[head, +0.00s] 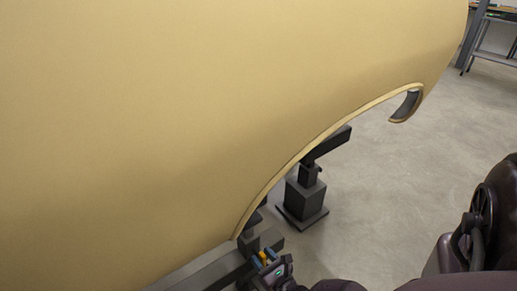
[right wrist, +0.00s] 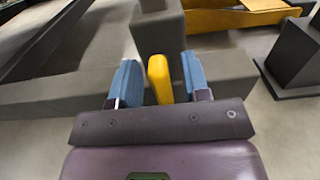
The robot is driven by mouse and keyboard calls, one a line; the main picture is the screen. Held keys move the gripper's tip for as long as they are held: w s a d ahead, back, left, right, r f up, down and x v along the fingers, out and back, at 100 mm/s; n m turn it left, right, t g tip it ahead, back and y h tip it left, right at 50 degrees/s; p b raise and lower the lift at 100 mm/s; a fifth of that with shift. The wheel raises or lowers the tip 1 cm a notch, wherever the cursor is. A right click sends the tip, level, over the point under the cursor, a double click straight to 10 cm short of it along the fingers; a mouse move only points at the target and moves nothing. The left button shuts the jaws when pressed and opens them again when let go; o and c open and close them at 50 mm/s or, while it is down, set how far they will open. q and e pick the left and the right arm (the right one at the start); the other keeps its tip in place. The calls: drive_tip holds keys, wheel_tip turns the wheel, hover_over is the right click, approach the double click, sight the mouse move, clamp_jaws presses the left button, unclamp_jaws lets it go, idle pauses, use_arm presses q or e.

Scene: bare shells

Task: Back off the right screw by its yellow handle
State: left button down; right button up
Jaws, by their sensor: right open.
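The yellow handle (right wrist: 159,79) stands upright in the right wrist view, between the two blue fingers of my right gripper (right wrist: 160,85). A gap shows on each side of the handle, so the fingers are open around it and do not appear to touch it. In the head view the handle (head: 264,255) is a small yellow spot at the bottom, with the right gripper (head: 265,258) at it. The screw's shaft cannot be made out. My left gripper is not in view.
A large tan shell (head: 200,110) fills most of the head view, its curved cut-out edge just above the right gripper. A dark grey beam (head: 205,272) runs below it. A dark stand (head: 305,198) stands beyond.

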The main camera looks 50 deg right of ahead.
drive_tip(key=shift+x, duration=1)
drive_tip(key=shift+s, duration=0.1)
clamp_jaws()
